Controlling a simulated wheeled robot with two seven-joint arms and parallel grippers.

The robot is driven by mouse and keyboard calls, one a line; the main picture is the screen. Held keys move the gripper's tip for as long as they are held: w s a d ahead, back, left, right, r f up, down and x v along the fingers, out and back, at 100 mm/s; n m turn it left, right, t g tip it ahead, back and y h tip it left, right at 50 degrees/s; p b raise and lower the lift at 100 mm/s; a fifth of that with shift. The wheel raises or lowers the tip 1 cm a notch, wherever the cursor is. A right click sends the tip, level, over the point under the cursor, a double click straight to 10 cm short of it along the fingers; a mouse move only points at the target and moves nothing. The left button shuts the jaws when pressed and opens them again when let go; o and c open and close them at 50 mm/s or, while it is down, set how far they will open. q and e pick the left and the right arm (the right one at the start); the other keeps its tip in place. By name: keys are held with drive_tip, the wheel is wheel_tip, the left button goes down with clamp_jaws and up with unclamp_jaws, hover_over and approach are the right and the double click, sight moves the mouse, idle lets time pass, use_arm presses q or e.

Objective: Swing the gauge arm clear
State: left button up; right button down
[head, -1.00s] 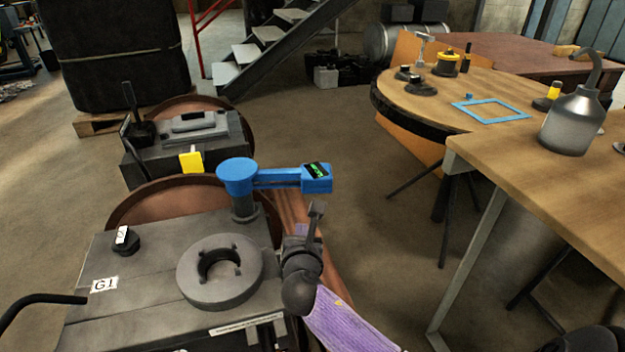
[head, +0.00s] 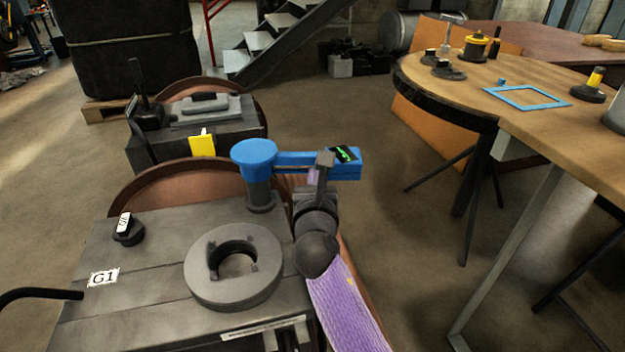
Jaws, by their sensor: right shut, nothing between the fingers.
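The blue gauge arm (head: 293,158) sits on a dark post (head: 260,195) at the back right of the grey machine block marked G1 (head: 150,265). It points to the right and ends in a box with a green-lit display (head: 345,154). My right gripper (head: 325,160) is shut and empty. Its tip overlaps the near side of the gauge arm just left of the display; I cannot tell whether they touch. My right arm, in a purple sleeve, comes up from the bottom. My left gripper is not in view.
A thick grey ring (head: 205,288) lies on the block's top, left of my right arm. A black knob (head: 128,232) stands at its left. A second machine with a yellow tag (head: 202,145) is behind. Wooden tables (head: 590,140) stand at the right, with open floor between.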

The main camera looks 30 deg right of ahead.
sight(312, 161)
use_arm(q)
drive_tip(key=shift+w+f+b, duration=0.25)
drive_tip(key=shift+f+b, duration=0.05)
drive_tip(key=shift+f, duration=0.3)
use_arm(e)
drive_tip(key=shift+x, duration=0.85)
drive_tip(key=shift+w+d+r+y+p, duration=0.15)
drive_tip(key=shift+r+y+p, duration=0.15)
drive_tip(key=shift+p, duration=0.15)
drive_tip(key=w+d+n+t+y+p, duration=0.1)
drive_tip(key=y, duration=0.1)
drive_tip(key=w+n+y+p, duration=0.1)
drive_tip(key=n+p, duration=0.1)
drive_tip(key=shift+d+f+t+y, duration=0.15)
drive_tip(key=shift+d+t+y, duration=0.25)
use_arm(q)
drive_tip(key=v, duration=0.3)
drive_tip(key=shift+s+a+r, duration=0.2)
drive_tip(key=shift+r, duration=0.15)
use_arm(e)
drive_tip(key=shift+w+f, duration=0.1)
drive_tip(key=shift+f, duration=0.05)
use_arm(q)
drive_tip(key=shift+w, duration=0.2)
